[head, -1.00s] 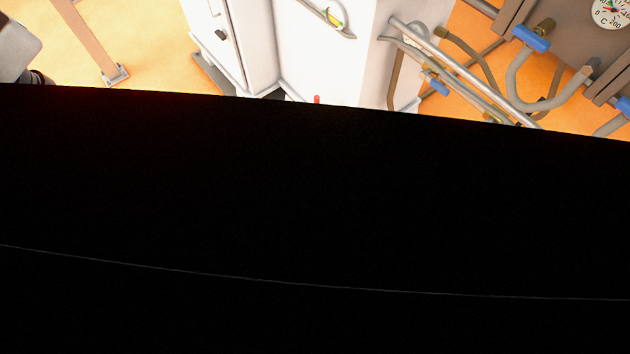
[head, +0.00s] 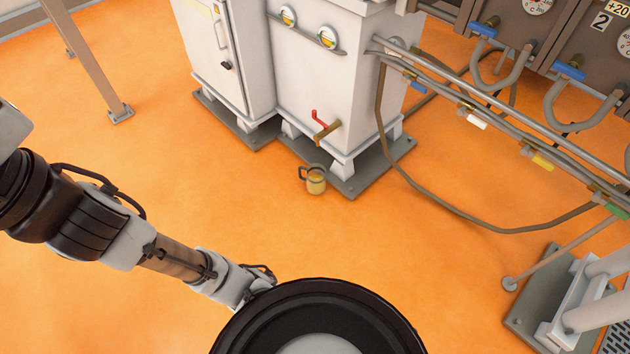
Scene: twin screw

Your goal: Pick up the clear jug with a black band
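A small jug (head: 315,183) stands upright on the orange floor in the head view. It looks yellowish and see-through, with a dark band near the top and a dark handle at its left. It is just in front of the white cabinet's grey base, below a brass tap with a red handle (head: 322,124). My arm reaches in from the left edge to the lower middle, well short of the jug in the picture. The arm's far end passes behind a round black part of my own body, so my gripper is hidden.
The white cabinet (head: 308,75) stands on a grey base plate (head: 385,160). Pipes with coloured valves run along the right, and a brown hose (head: 430,203) loops near the floor. A grey support stand (head: 560,300) is at lower right. Floor between my arm and the jug is clear.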

